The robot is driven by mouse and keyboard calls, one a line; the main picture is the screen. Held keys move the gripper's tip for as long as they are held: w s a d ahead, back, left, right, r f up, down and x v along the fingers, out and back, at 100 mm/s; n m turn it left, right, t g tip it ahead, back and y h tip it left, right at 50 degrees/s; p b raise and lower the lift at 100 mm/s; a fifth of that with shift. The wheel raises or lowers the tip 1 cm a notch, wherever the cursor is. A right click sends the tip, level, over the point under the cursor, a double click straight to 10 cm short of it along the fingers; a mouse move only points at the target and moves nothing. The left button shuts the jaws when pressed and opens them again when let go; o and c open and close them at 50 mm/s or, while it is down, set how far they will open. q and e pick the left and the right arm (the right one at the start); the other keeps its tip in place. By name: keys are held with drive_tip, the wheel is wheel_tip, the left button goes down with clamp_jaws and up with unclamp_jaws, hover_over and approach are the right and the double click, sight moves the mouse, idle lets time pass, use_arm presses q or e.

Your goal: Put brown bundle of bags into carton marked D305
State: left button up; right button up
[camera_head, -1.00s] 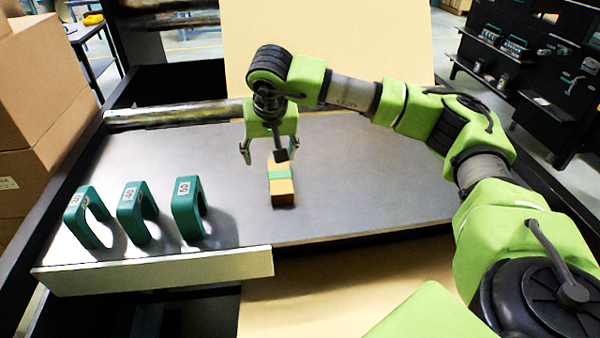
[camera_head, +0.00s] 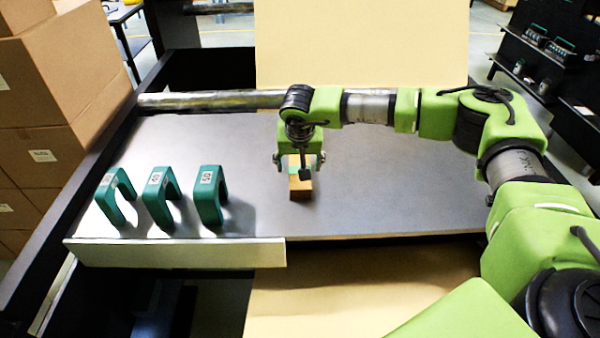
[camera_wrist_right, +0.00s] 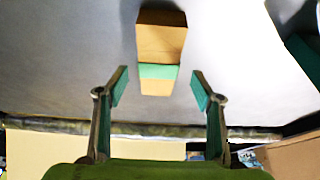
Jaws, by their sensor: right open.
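The brown bundle of bags (camera_head: 301,187), a small block with a green band around it, lies on the grey tabletop. My right gripper (camera_head: 299,164) is open, pointing down over it and partly hiding its far part. In the right wrist view, the bundle (camera_wrist_right: 162,42) extends ahead of the open fingers (camera_wrist_right: 159,90), its near end showing between them with clear gaps on both sides. I cannot tell the remaining height. A carton marked D305 cannot be picked out; labels on the stacked cartons (camera_head: 70,150) are too small to read. My left gripper is not in view.
Three green numbered holders (camera_head: 208,196) stand at the left of the tabletop (camera_head: 400,190), behind a pale front strip (camera_head: 180,253). A metal roller (camera_head: 210,101) runs along the back. Kraft paper (camera_head: 360,45) hangs behind. The tabletop right of the bundle is clear.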

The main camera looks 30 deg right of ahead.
drive_tip(key=shift+w+d+f+p, duration=0.1)
drive_tip(key=shift+d+f+p, duration=0.05)
drive_tip(key=shift+f+p, duration=0.15)
drive_tip(key=p+x, duration=0.1)
drive_tip(key=x, duration=0.2)
drive_tip(key=shift+w+d+f+p, duration=0.1)
drive_tip(key=shift+f+p, duration=0.1)
drive_tip(key=shift+p, duration=0.15)
drive_tip(key=shift+w+d+f, duration=0.15)
drive_tip(key=shift+w+f, duration=0.05)
drive_tip(key=shift+f, duration=0.25)
drive_tip(key=c, duration=1.4)
drive_tip(key=shift+r, duration=0.1)
